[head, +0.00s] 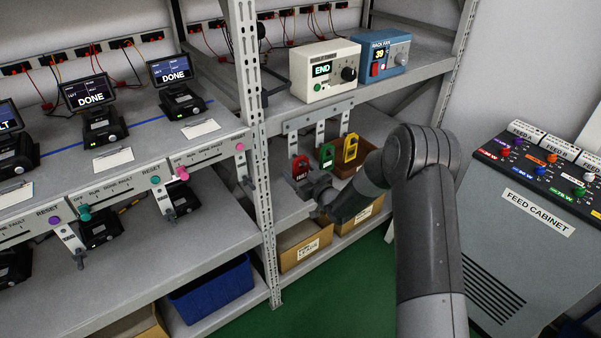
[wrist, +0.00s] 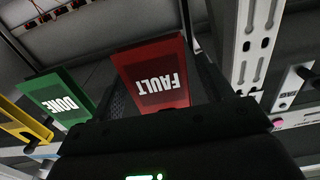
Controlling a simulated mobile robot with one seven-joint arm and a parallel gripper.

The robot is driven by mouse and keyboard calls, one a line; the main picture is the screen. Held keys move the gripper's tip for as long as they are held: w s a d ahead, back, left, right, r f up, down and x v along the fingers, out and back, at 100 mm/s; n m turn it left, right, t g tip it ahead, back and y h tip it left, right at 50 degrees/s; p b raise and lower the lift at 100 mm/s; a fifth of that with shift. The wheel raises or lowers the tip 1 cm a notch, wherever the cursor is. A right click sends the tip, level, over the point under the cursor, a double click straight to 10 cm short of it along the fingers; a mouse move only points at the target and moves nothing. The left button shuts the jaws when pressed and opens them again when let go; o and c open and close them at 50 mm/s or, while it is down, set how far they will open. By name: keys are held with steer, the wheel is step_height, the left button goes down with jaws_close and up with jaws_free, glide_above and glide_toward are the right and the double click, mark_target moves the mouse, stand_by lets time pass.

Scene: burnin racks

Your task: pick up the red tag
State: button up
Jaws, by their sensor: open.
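The red tag (head: 299,166) hangs from a bracket on the rack, at the left end of a row of three tags. In the wrist view the red tag (wrist: 155,62) reads FAULT upside down and stands just ahead of my gripper. My gripper (head: 310,182) is at the red tag in the head view and partly covers its lower part. In the wrist view dark fingers show on either side of the tag's lower end. The jaws are open; I cannot tell whether they touch the tag.
The green tag (head: 326,156), reading DONE in the wrist view, and the yellow tag (head: 350,147) hang close to the right. A perforated rack post (head: 262,180) stands close on the left. Cardboard bins (head: 303,252) sit below. A white timer box (head: 325,70) stands on the shelf above.

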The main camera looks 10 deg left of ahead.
steer(key=shift+x, duration=0.9)
steer(key=shift+c, duration=0.2)
steer(key=c, duration=1)
steer(key=shift+r, duration=0.1)
